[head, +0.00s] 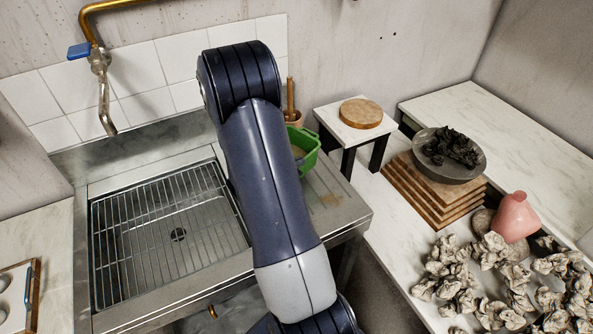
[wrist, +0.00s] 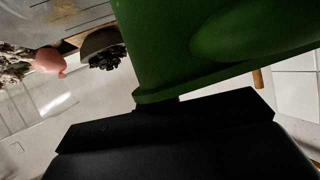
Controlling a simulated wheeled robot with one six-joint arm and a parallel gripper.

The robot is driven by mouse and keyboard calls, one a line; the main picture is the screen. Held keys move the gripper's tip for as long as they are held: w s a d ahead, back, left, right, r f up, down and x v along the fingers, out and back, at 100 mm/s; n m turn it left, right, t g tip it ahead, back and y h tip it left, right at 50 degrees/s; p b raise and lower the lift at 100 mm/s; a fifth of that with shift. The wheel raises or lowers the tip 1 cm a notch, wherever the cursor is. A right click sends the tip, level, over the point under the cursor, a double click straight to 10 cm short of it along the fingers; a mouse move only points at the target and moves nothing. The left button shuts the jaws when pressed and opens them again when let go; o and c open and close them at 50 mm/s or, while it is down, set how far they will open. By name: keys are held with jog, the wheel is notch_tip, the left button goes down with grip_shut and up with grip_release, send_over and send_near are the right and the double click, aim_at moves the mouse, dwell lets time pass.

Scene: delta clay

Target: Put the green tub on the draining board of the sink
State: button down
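The green tub (head: 305,149) shows in the head view just right of my arm, over the back part of the draining board (head: 345,212). My arm covers its left side, and I cannot tell whether its base touches the board. In the wrist view the tub (wrist: 215,40) fills the top, its rim close against my dark gripper (wrist: 165,118). The gripper appears shut on the tub at its rim; the fingertips are hidden. In the head view the gripper is hidden behind my arm.
The sink basin with a wire rack (head: 160,235) lies left. A brown pot (head: 294,117) with a wooden handle stands behind the tub. Right are a small stand with a round board (head: 361,113), stacked boards with a grey bowl (head: 450,170), a pink vase (head: 514,218) and crumpled clumps.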

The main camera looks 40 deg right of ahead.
aim_at(303, 169)
jog(key=shift+f, duration=1.7)
jog(key=shift+f, duration=0.25)
jog(key=c, duration=1.7)
grip_release()
jog(key=shift+r, duration=0.2)
jog(key=b+v, duration=0.1)
jog(key=v, duration=1.1)
jog(key=shift+b, duration=0.3)
